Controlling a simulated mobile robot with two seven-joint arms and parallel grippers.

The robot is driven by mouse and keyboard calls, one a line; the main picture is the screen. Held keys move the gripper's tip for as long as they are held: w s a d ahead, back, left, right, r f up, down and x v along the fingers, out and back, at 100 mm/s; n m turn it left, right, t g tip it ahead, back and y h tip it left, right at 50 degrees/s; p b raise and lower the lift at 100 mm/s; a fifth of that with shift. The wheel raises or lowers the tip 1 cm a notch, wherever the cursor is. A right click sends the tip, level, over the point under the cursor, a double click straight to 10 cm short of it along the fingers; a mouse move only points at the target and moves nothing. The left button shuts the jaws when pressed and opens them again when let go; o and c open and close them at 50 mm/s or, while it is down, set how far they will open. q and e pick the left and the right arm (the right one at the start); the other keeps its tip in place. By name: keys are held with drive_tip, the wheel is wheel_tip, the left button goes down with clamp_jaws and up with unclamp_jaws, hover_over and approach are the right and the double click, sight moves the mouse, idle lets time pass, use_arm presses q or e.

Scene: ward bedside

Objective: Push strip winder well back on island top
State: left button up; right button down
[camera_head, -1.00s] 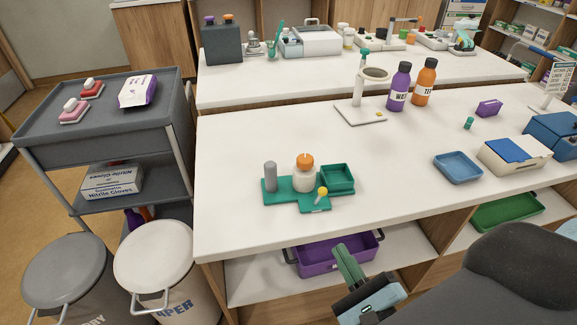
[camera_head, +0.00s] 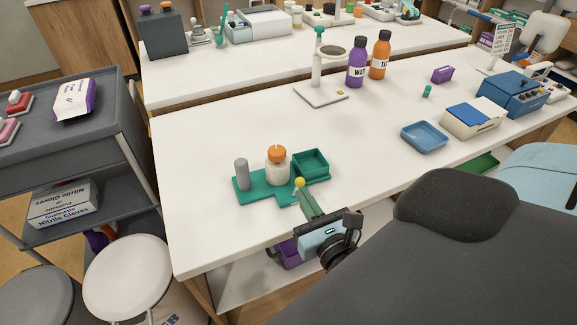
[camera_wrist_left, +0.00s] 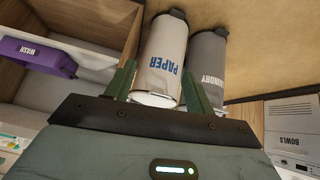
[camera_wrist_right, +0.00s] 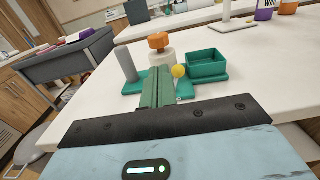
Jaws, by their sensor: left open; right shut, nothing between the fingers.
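The strip winder (camera_head: 262,187) appears to be the green base with a grey post, a white drum with an orange knob, a yellow-tipped part and a green open box. It stands upright near the front left of the island top (camera_head: 210,225). My right gripper (camera_head: 303,192) is shut and empty, its fingertips at the winder's front by the yellow tip. In the right wrist view the shut fingers (camera_wrist_right: 158,75) cover part of the winder's front; I cannot tell whether they touch. My left gripper (camera_wrist_left: 158,68) is open and empty, facing the bins below.
Behind the winder the top is clear up to a stand (camera_head: 318,90) on a white plate. Purple (camera_head: 356,65) and orange (camera_head: 379,55) bottles stand beside it. A blue tray (camera_head: 424,136) lies to the right. A grey cart (camera_head: 70,130) and bins stand left.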

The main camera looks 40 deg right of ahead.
sight(282, 160)
drive_tip(key=p+x, duration=0.1)
drive_tip(key=x, duration=0.7)
drive_tip(key=shift+w+r, duration=0.1)
drive_tip(key=shift+w, duration=0.1)
use_arm(q)
drive_tip(key=shift+w+a+r, duration=0.2)
drive_tip(key=shift+w+r, duration=0.05)
drive_tip(key=shift+r, duration=0.5)
use_arm(e)
drive_tip(key=shift+w+d, duration=0.2)
drive_tip(key=shift+w, duration=0.3)
use_arm(q)
drive_tip(key=shift+w, duration=0.1)
